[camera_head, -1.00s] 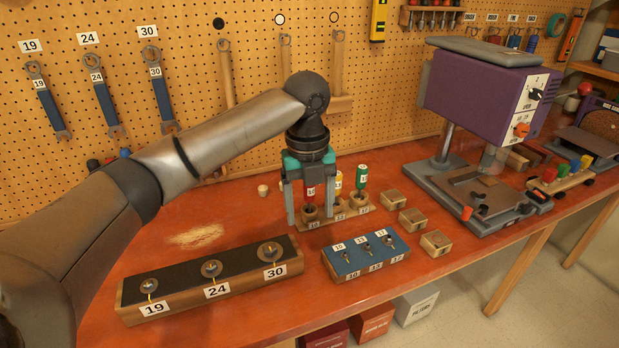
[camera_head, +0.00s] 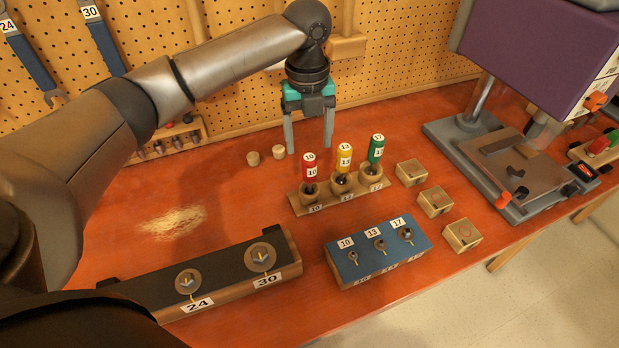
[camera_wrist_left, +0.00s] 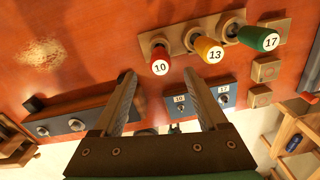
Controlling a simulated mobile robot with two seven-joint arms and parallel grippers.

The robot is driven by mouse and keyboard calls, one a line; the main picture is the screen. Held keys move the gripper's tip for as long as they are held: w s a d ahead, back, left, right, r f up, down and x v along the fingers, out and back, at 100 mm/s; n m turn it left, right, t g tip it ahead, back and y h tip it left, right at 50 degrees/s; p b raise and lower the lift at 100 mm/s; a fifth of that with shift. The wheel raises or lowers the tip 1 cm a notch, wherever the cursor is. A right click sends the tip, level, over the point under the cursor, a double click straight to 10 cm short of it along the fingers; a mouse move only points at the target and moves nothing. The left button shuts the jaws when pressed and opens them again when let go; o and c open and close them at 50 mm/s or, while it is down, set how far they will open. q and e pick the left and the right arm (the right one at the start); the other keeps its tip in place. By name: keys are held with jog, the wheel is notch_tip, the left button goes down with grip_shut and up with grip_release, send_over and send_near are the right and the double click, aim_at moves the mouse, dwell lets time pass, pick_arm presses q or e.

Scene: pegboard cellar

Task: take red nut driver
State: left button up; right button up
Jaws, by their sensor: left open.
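The red nut driver (camera_head: 310,168), labelled 10, stands upright in the left socket of a wooden holder (camera_head: 302,207). Beside it stand a yellow driver (camera_head: 345,157) labelled 13 and a green driver (camera_head: 376,149) labelled 17. My left gripper (camera_head: 309,148) is open and empty, pointing down, behind the red driver in the head view. In the left wrist view, the red driver (camera_wrist_left: 160,62) shows just past the gap between the open fingertips (camera_wrist_left: 158,75), touching neither. My right gripper is not in view.
A blue-topped block (camera_head: 372,262) with several small fasteners sits in front of the holder. A black-topped block (camera_head: 225,275) lies front left. Small wooden boxes (camera_head: 435,201) and a purple drill press (camera_head: 540,50) stand to the right. A pegboard wall backs the bench.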

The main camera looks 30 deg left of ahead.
aim_at(309, 175)
pick_arm(q)
notch_tip(309, 175, down, 11)
jog(key=shift+r, duration=0.15)
dwell(0.4)
jog(key=shift+c, duration=0.3)
jog(key=shift+r, duration=0.1)
grip_shut()
